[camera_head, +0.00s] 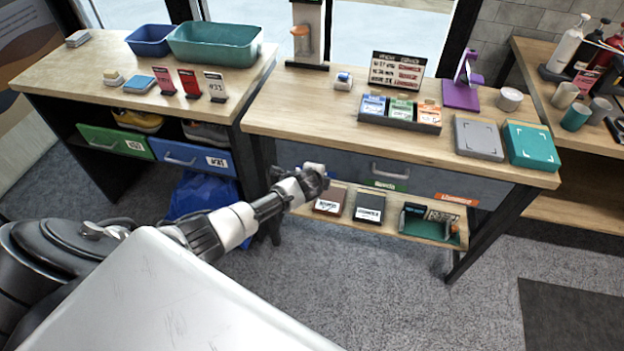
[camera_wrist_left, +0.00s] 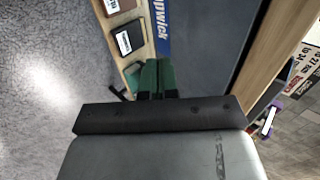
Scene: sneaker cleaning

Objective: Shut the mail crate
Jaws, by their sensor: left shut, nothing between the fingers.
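No crate with a readable mail label shows, so I cannot tell which one is the mail crate. A wide grey drawer (camera_head: 400,172) with a bar handle sits under the middle table, with green and orange labels. A blue label (camera_wrist_left: 160,25) shows on it in the left wrist view. Under the left table are a green-fronted crate (camera_head: 112,141) and a blue-fronted crate (camera_head: 186,156), with shoes visible above them. My left gripper (camera_head: 318,172) is in front of the grey drawer's left part. It is shut and empty, with its fingertips (camera_wrist_left: 157,95) together. My right gripper is out of view.
A low shelf holds a brown box (camera_head: 330,201), a black box (camera_head: 370,207) and an open green box (camera_head: 428,228). A teal bin (camera_head: 215,45) stands on the left table. A blue bag (camera_head: 200,194) lies between the tables. The grey floor (camera_head: 370,290) in front is clear.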

